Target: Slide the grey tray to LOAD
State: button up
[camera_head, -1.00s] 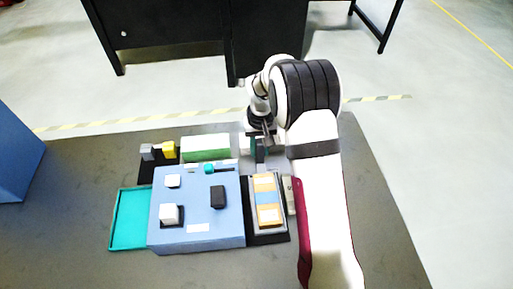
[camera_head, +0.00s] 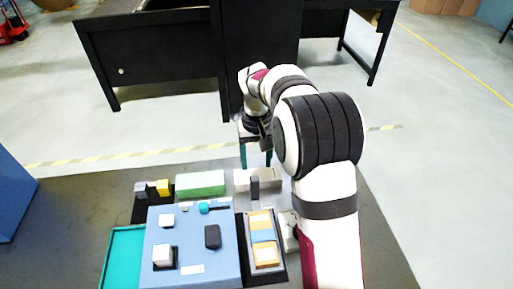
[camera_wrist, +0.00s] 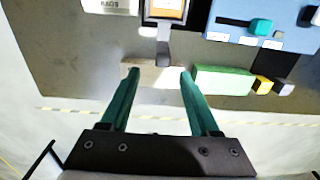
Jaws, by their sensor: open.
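In the wrist view my gripper (camera_wrist: 158,72) shows two green fingers.
The blue box (camera_head: 190,245) with knobs is left of the tray. A green block (camera_head: 200,183), a yellow block (camera_head: 163,187) and a pale bar (camera_wrist: 152,79) lie along the far side. A teal tray (camera_head: 122,255) is at the left.

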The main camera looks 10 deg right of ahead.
notch_tip(320, 180, up, 5)
jog(key=shift+f, duration=0.15)
jog(key=s+r+m+y, duration=0.1)
jog(key=s+r+m, duration=0.3)
jog(key=s, duration=1.4)
jog(key=s+f+m, duration=0.1)
jog(key=s+f, duration=0.2)
jog(key=s, duration=1.2)
jog(key=shift+a+m+y, duration=0.3)
jog(key=shift+a+y, duration=0.1)
jog(key=shift+a, duration=0.05)
